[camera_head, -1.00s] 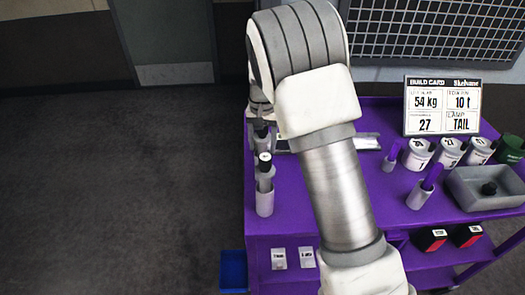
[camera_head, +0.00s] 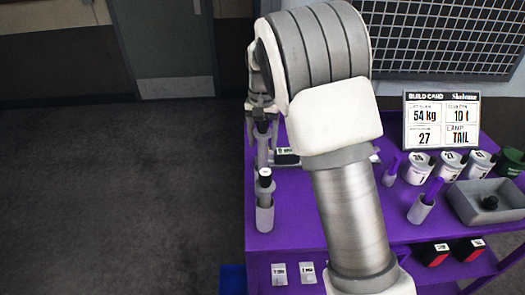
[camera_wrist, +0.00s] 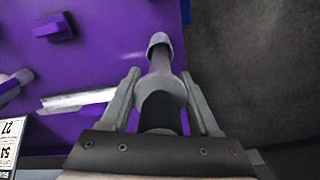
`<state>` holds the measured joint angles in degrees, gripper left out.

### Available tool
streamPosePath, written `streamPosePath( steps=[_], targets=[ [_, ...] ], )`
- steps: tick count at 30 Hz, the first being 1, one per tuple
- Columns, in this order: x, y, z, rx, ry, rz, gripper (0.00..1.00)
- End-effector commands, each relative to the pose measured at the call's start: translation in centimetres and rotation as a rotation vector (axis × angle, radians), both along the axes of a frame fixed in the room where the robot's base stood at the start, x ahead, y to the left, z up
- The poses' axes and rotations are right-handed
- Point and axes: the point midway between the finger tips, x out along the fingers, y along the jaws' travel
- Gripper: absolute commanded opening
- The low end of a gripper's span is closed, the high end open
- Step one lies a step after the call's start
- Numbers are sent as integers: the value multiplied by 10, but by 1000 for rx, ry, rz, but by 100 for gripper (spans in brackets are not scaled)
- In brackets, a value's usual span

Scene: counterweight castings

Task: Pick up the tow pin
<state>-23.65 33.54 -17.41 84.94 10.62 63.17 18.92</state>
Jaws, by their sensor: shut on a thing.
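A grey pin with a dark top (camera_head: 262,128) is in my gripper (camera_head: 262,105) at the left edge of the purple cart. In the wrist view my gripper (camera_wrist: 162,98) has a finger on each side of its dark part (camera_wrist: 160,112), with a wider grey collar beyond.
The purple cart (camera_head: 310,222) holds a build card (camera_head: 441,120), several labelled cans, a grey tray (camera_head: 485,208) and a purple-handled piece in a cup (camera_head: 422,210). A wire mesh panel (camera_head: 440,35) stands behind. Open floor (camera_head: 120,190) lies left.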

Motion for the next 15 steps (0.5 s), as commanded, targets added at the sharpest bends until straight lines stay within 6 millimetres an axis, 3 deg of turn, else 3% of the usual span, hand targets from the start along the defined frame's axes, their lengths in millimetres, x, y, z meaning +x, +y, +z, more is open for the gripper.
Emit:
streamPosePath(
  steps=[3, 15],
  targets=[
    [2, 0, 26, 3, -8, 0, 0],
    [1, 1, 90, 3, -7, 0, 0]
  ],
)
